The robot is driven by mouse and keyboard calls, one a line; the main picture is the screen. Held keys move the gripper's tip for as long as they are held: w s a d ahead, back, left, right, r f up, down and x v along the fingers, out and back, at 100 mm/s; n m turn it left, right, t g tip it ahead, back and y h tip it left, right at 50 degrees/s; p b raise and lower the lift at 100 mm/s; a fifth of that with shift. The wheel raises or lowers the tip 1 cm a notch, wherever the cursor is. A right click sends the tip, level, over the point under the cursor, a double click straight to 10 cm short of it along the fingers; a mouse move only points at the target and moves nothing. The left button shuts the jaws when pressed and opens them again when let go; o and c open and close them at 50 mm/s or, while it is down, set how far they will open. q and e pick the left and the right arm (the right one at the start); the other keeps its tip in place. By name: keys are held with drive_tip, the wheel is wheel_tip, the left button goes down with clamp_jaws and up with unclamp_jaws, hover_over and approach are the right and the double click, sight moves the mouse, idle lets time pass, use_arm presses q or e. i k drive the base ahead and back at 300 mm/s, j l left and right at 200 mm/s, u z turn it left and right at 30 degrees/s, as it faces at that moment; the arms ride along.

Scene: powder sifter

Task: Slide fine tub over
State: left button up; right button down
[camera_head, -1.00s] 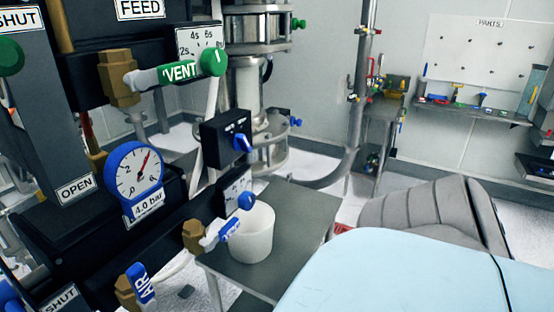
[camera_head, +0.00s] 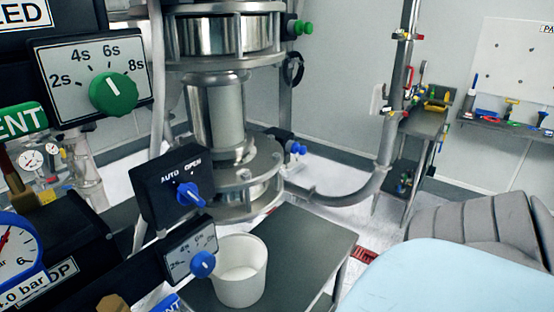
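In the head view a white open tub (camera_head: 239,272) stands upright on a grey metal table (camera_head: 312,247), at the table's left part. Something pale shows inside it. I cannot tell from a label whether it is the fine tub. The steel sifter column (camera_head: 216,110) rises behind it, with its lower flange (camera_head: 245,180) above and behind the tub. A control panel with a blue knob partly overlaps the tub's left side. Neither of my grippers is in view.
An AUTO/OPEN switch box (camera_head: 177,187) and a timer dial panel (camera_head: 191,252) crowd the left of the tub. A curved steel pipe (camera_head: 350,192) runs behind the table. A grey ribbed shape (camera_head: 472,235) and a pale blue surface (camera_head: 450,280) fill the lower right. The table's right half is clear.

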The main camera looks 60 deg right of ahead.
sight(238, 276)
drive_tip(key=l, duration=0.8)
drive_tip(key=k+l, duration=0.1)
drive_tip(key=l, duration=0.7)
